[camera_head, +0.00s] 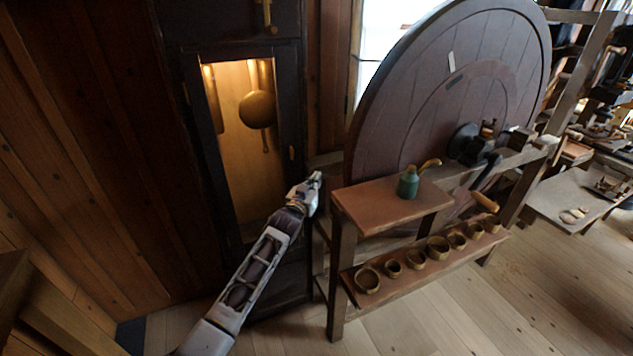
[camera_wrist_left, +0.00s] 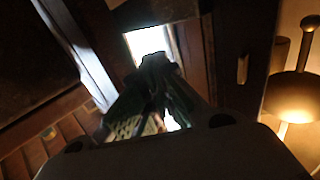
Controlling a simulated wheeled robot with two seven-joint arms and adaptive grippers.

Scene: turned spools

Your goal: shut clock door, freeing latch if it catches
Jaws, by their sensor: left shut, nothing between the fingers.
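The tall dark clock case (camera_head: 229,22) stands left of centre in the head view. Its dark-framed door (camera_head: 287,120) surrounds a lit interior with a round brass pendulum (camera_head: 257,110). The door looks close to the case, but I cannot tell whether it is flush. A small pale latch or handle (camera_head: 291,153) is on the door's right side; it also shows in the left wrist view (camera_wrist_left: 243,69). My left gripper (camera_head: 316,180) is shut and empty, just right of and below that piece. Its closed fingers (camera_wrist_left: 155,65) show in the wrist view. My right gripper is out of view.
A large wooden wheel (camera_head: 400,110) and its bench stand close to the right of my left gripper. A green oil can (camera_head: 408,184) sits on the bench shelf (camera_head: 370,205). Several small bowls line a lower shelf. Open floor (camera_head: 540,290) lies at the right front.

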